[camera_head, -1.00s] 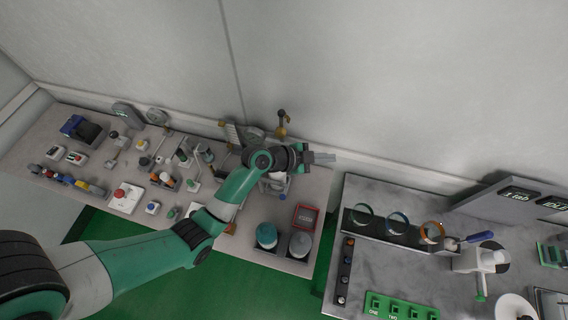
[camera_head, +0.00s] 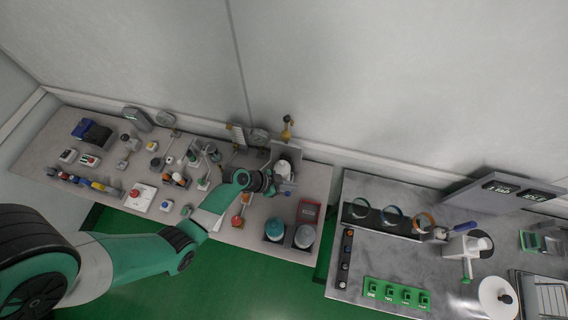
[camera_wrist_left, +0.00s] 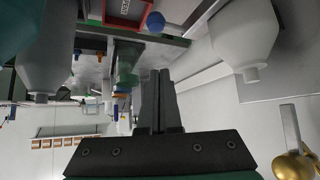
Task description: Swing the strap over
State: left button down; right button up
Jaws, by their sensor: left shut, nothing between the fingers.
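My left gripper (camera_head: 286,189) reaches over the left bench in the head view, just below a white rounded piece (camera_head: 283,168) in a grey holder against the wall. In the left wrist view the two dark fingers (camera_wrist_left: 161,75) are closed together, with nothing between them. A pale rounded body (camera_wrist_left: 243,38) hangs to the right of the fingertips, apart from them, and another grey one (camera_wrist_left: 45,62) is at left. I cannot make out a strap clearly in either view. My right gripper is not in view.
A brass fitting (camera_head: 287,127) stands by the wall behind the gripper. A red-framed box (camera_head: 307,212), a teal-topped container (camera_head: 273,229) and a grey one (camera_head: 303,237) stand near the front right corner. A gap separates this bench from the right bench (camera_head: 390,262).

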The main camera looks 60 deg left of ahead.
pick_arm(q)
notch_tip(320, 180, down, 5)
jog(key=shift+s+a+r+b, duration=0.1)
jog(key=shift+s+r+b, duration=0.1)
jog(key=shift+b, duration=0.45)
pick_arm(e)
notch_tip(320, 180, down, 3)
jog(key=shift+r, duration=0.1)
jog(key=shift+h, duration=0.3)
